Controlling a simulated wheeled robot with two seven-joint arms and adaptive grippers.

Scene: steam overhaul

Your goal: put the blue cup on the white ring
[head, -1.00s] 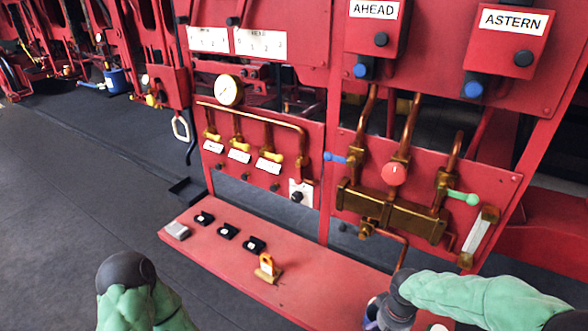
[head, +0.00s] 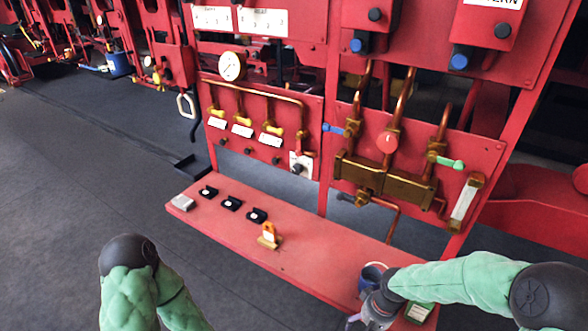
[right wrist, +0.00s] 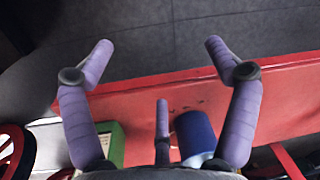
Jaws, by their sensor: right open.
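The blue cup (head: 373,272) stands at the right end of the red shelf, partly hidden behind my right gripper (head: 362,318) in the head view. In the right wrist view, the blue cup (right wrist: 195,135) is close to the right-hand purple finger, low between the spread fingers. My right gripper (right wrist: 161,58) is open, with nothing clasped. I cannot make out a white ring on the shelf. My left arm shows at the lower left of the head view, but its gripper is out of the picture.
A green box (head: 420,311) stands beside the cup. The red shelf (head: 310,262) holds a brass piece with an orange top (head: 269,235), several black blocks and a grey block (head: 183,202). Pipes and valves (head: 385,180) rise behind. The shelf's middle right is clear.

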